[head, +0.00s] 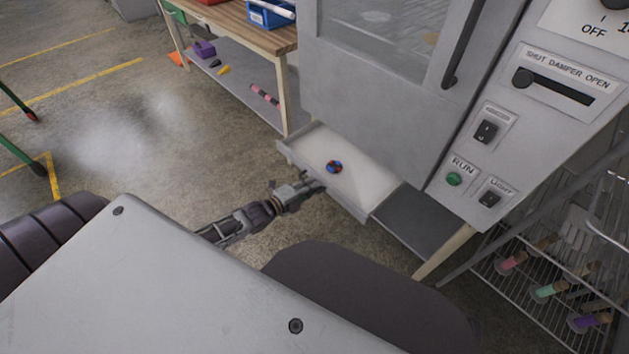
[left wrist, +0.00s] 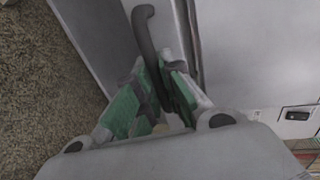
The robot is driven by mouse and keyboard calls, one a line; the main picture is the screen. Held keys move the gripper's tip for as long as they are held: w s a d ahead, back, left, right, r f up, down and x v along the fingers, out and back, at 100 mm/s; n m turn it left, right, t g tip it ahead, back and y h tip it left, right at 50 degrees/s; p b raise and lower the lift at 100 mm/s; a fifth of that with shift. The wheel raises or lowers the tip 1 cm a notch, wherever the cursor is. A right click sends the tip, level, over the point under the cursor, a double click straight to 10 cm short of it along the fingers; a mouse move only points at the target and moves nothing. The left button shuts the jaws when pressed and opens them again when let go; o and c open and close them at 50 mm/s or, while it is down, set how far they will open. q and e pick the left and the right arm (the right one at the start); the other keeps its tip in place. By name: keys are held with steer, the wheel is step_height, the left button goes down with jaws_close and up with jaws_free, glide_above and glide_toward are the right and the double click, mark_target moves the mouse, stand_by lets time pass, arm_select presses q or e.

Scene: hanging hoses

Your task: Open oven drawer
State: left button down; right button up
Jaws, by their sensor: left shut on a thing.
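The oven (head: 385,65) stands at the upper right, with its drawer (head: 370,181) pulled out below the glass door. The drawer is a shallow, pale tray. A small blue and orange-red round object (head: 334,167) lies in it. My left gripper (head: 318,186) is at the drawer's front face. In the left wrist view its green-padded fingers (left wrist: 158,98) are shut on the dark curved drawer handle (left wrist: 147,40). In the head view the handle is mostly hidden by the gripper. My right gripper is not in view.
A wooden workbench (head: 235,28) with a blue bin (head: 268,14) stands left of the oven. A wire rack (head: 545,285) with several coloured-handled tools is at the lower right. The concrete floor (head: 110,130) to the left is largely clear.

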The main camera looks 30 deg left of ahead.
arm_select(q)
steer(key=shift+s+f, duration=0.1)
steer(key=shift+s, duration=0.15)
steer(key=c, duration=1.5)
jaws_free()
steer(key=shift+c, duration=0.2)
steer(key=shift+s, duration=0.1)
steer(key=v, duration=1.1)
steer(key=shift+s, duration=0.3)
steer(key=shift+a, duration=0.15)
